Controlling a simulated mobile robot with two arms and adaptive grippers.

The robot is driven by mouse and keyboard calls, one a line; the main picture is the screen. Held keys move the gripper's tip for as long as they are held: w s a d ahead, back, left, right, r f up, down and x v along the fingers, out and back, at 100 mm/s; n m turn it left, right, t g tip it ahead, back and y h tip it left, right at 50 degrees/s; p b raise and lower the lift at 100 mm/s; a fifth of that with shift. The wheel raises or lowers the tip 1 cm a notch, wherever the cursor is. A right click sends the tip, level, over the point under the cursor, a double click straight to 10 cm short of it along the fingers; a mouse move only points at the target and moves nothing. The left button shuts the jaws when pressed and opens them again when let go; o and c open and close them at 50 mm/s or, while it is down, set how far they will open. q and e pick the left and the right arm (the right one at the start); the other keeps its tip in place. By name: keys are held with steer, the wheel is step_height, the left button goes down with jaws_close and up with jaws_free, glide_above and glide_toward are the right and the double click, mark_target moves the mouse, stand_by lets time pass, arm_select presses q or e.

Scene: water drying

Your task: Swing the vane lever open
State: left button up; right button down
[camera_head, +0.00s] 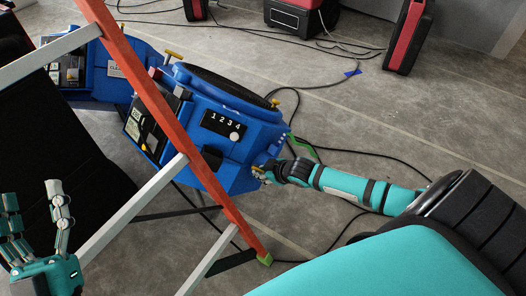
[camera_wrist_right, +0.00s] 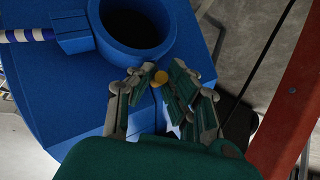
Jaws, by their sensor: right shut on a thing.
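The blue machine (camera_head: 255,132) stands on the floor near the middle of the head view, with a "1 2 3 4" panel and a large dark opening on top. Its blue body (camera_wrist_right: 72,98) fills much of the right wrist view. A small yellow knob, which looks like the vane lever's end (camera_wrist_right: 160,77), sits between my right fingertips. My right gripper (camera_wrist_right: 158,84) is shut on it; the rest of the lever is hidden. In the head view, my right gripper (camera_head: 264,172) meets the machine's lower right side. My left gripper (camera_head: 32,197) is open and empty at lower left.
An orange ladder (camera_head: 165,113) with pale rungs leans across the view before the machine; its rail (camera_wrist_right: 298,100) also shows in the right wrist view. Black cables (camera_head: 345,88) lie on the floor. Red and black cases (camera_head: 408,38) stand at the back. Grey floor right of the machine is mostly open.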

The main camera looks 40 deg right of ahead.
arm_select(q)
steer(key=shift+w+a+f+g+y+p, duration=0.2)
steer(key=shift+w+f+g, duration=0.3)
steer(key=shift+f, duration=0.4)
steer(key=shift+w+d+f+g+y+p, duration=0.15)
steer(key=shift+w+f+g+y, duration=0.1)
steer(key=shift+f+g, duration=0.55)
steer(key=shift+w+a+f+g+y+p, duration=0.1)
steer(key=shift+w+f+g+y, duration=0.25)
steer(key=shift+f, duration=0.6)
arm_select(e)
steer(key=shift+s+a+f+m+t+h, duration=0.1)
steer(key=shift+a+f+m+t+h, duration=0.15)
steer(key=shift+m+t, duration=0.3)
steer(key=shift+s+a+f+m+t+h, duration=0.1)
steer(key=shift+a+f+m+t+h, duration=0.1)
steer(key=shift+m+t+h, duration=0.25)
steer(key=c, duration=1.3)
jaws_free()
steer(key=shift+c, duration=0.2)
steer(key=shift+d, duration=0.1)
steer(key=v, duration=1.2)
steer(key=shift+s+d+f, duration=0.1)
